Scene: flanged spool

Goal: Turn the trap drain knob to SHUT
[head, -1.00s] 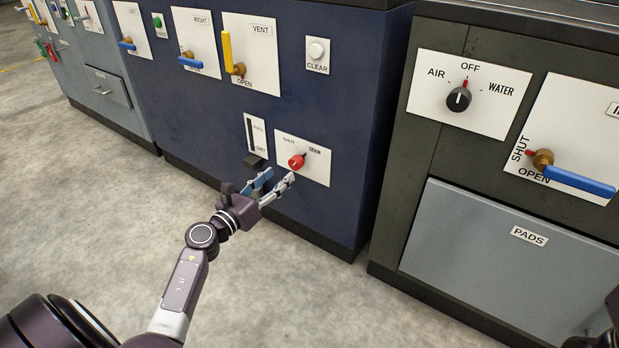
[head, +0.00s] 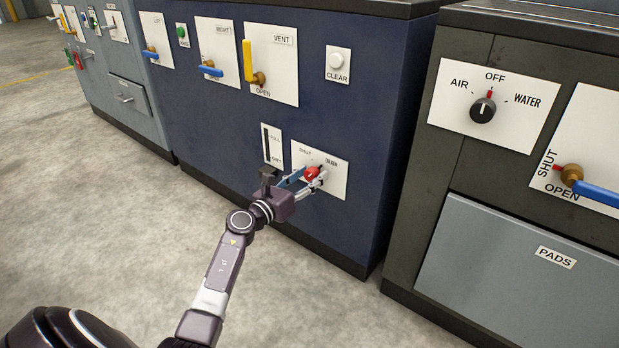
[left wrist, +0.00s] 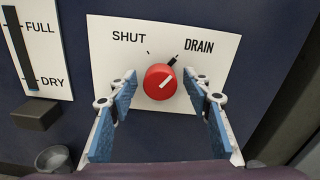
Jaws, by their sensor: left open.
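The trap drain knob is a round red knob (head: 312,173) on a white plate (head: 335,178) low on the dark blue cabinet. SHUT is printed at the upper left of the plate (left wrist: 205,45). My left gripper (head: 305,180) is open in front of the plate. In the left wrist view its blue-padded fingers (left wrist: 164,100) stand left and right of the knob, apart from it. My right gripper is not in view.
A FULL/DRY gauge (left wrist: 25,45) with a dark block (left wrist: 36,116) under it is left of the plate. A grey cup-like thing (left wrist: 52,157) is below. Above are the VENT valve (head: 250,66) and CLEAR button (head: 337,61). A dark green cabinet (head: 405,225) stands to the right.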

